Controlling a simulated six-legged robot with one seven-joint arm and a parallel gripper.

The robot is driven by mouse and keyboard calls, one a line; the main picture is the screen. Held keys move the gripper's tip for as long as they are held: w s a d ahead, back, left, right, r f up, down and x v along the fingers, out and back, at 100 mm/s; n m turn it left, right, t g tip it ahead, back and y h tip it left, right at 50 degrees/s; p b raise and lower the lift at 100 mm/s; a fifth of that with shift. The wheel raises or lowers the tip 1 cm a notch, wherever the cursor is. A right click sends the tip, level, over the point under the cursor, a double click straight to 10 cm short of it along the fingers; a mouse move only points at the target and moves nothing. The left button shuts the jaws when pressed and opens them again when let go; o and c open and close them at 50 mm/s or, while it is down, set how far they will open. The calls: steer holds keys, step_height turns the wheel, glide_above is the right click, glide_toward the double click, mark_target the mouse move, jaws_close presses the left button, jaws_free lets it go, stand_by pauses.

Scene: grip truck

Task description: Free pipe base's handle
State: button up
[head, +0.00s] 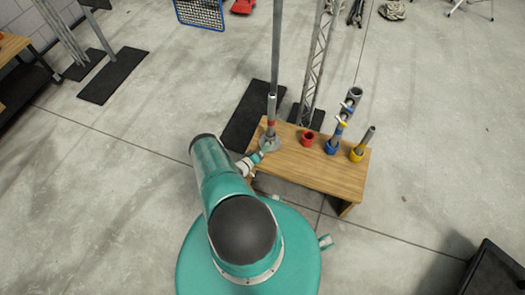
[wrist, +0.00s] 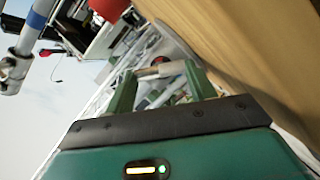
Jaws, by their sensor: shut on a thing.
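The grey pipe base (head: 269,143) stands at the left end of the wooden table, with an upright pipe (head: 271,108) in it that has a red band. My gripper (head: 261,152) is at the near left side of this base, by the table's edge. In the wrist view, my gripper's green fingers (wrist: 159,72) stand on either side of a short pale bar (wrist: 163,69), which looks like the base's handle, and they are shut on it. The rest of the grey base is hard to make out in the wrist view.
On the wooden table (head: 310,172) stand a red base (head: 309,138), a blue base (head: 331,147) with a tilted pipe, and a yellow base (head: 356,154) with a short pipe. A truss (head: 316,75) rises behind. The floor to the right is mostly clear.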

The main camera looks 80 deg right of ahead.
steer(key=o, duration=1)
steer(key=shift+a, duration=0.1)
steer(key=m+t, duration=0.1)
steer(key=m, duration=0.2)
steer(key=shift+s+r+t+y, duration=0.2)
steer(key=shift+t+y, duration=0.1)
steer(key=shift+t, duration=0.1)
steer(key=m+t, duration=0.2)
steer(key=m, duration=0.1)
steer(key=shift+s, duration=0.2)
steer(key=shift+r+m+t, duration=0.1)
steer(key=shift+m+t, duration=0.3)
steer(key=v, duration=1.4)
steer(key=w+r+t+y, duration=0.1)
steer(key=w+r, duration=0.4)
steer(key=w, duration=0.3)
steer(key=w+d+r+n+t+y, duration=0.1)
steer(key=w+r, duration=0.4)
steer(key=w, duration=0.3)
steer(key=w+d+r+t+y, duration=0.1)
steer(key=w+r+t, duration=0.1)
steer(key=w+r, duration=0.3)
steer(key=shift+w+d+n+y, duration=0.1)
steer(key=shift+w+n+y, duration=0.1)
steer(key=shift+w, duration=0.75)
steer(key=shift+w+d+n+y, duration=0.1)
steer(key=shift+w+y, duration=0.1)
steer(key=shift+w, duration=0.75)
